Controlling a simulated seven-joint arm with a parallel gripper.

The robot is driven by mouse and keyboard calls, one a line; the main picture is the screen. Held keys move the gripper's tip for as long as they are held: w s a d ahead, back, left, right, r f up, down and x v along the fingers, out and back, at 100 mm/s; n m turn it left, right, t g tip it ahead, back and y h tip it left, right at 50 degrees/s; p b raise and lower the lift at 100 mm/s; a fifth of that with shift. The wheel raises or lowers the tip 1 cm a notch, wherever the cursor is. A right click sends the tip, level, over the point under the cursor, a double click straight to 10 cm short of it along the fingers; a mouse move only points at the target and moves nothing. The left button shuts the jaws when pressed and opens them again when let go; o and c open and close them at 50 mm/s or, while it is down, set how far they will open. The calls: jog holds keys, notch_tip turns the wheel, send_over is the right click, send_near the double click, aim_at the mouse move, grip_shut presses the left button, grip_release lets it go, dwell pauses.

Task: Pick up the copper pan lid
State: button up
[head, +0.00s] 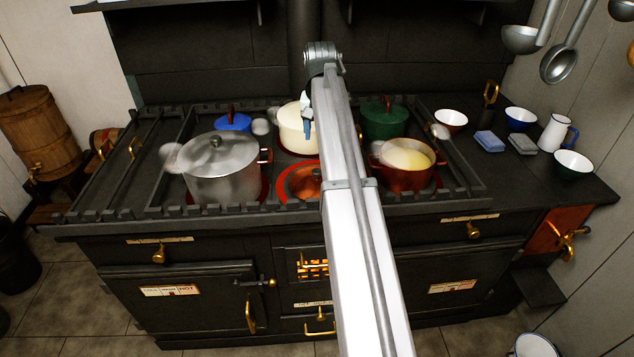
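A copper-coloured lid (299,184) with a dark knob shows at the front middle of the stove top, inside a bright red ring. My arm hides its right side, and I cannot tell whether a pan is under it. My gripper (307,127) is partly seen at the far end of my arm, beside the cream pot (292,135) and behind the lid in the picture. Its fingers are too small and covered to tell whether they are open or shut.
A large steel pot (222,170) stands left of the lid. An open copper-red pan (405,180) stands right, with a green pot (383,120) behind it. A blue pot (233,122) is back left. A raised rail (160,212) edges the stove. Bowls and a jug (553,135) stand right.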

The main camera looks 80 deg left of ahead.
send_over(317, 170)
jog(key=d, duration=0.1)
jog(key=f, duration=0.8)
jog(key=shift+d+f, duration=0.1)
jog(key=shift+d, duration=0.1)
jog(key=shift+a+f, duration=0.2)
jog(key=shift+f, duration=0.7)
jog(key=shift+a+f, duration=0.15)
jog(key=shift+f, duration=0.7)
jog(key=shift+a+f, duration=0.2)
jog(key=shift+f, duration=0.7)
grip_shut()
